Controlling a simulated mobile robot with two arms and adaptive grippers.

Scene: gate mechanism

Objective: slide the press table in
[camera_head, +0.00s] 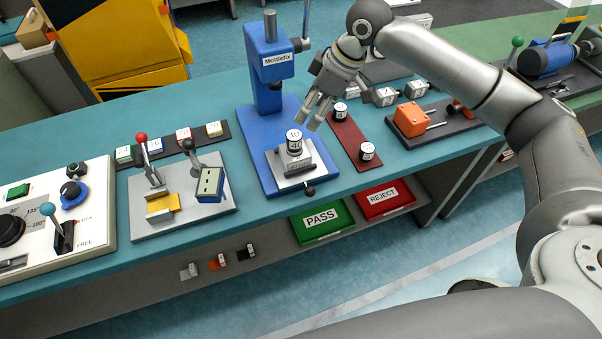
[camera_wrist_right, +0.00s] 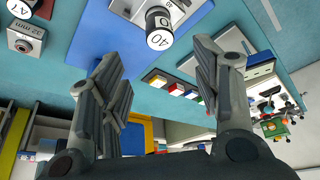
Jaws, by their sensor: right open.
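The blue Mottlefix press (camera_head: 267,75) stands on its blue base on the bench. Its grey press table (camera_head: 312,164) lies at the front of the base, with a dark knob (camera_head: 309,190) at the front edge. A black and white cylinder marked 40 (camera_head: 294,142) stands upright on the table. My right gripper (camera_head: 311,118) is open and empty, above and just behind-right of the cylinder. In the right wrist view my open fingers (camera_wrist_right: 165,80) point towards the cylinder (camera_wrist_right: 160,28) and the grey table (camera_wrist_right: 190,8), apart from both. My left gripper is out of view.
A dark red strip (camera_head: 352,141) with marked cylinders lies right of the press. An orange block fixture (camera_head: 410,119) is farther right. A lever clamp plate (camera_head: 180,200) stands left. Green PASS (camera_head: 322,222) and red REJECT (camera_head: 385,198) trays sit on the shelf below.

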